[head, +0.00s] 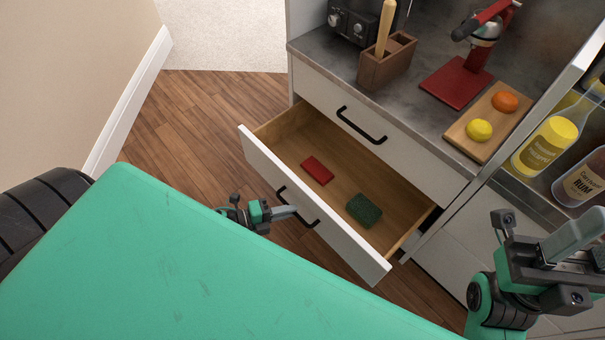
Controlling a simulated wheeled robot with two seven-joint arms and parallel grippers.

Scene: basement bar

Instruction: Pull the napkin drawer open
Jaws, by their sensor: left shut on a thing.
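A white-fronted drawer (345,250) with a wooden inside stands well out from the cabinet, below a closed upper drawer (400,150). A red flat block (317,170) and a dark green sponge-like block (364,210) lie in it. No napkin shows inside. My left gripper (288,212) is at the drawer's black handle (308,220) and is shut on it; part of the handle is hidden. My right gripper (575,238) is at the right edge, away from the drawer, with its jaw opening unclear.
The countertop holds a wooden caddy (387,62), a red press (468,80) and a board (488,127) with an orange (505,101) and a lemon (479,130). Bottles (548,142) stand on a shelf at right. Wooden floor (190,120) is clear at left.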

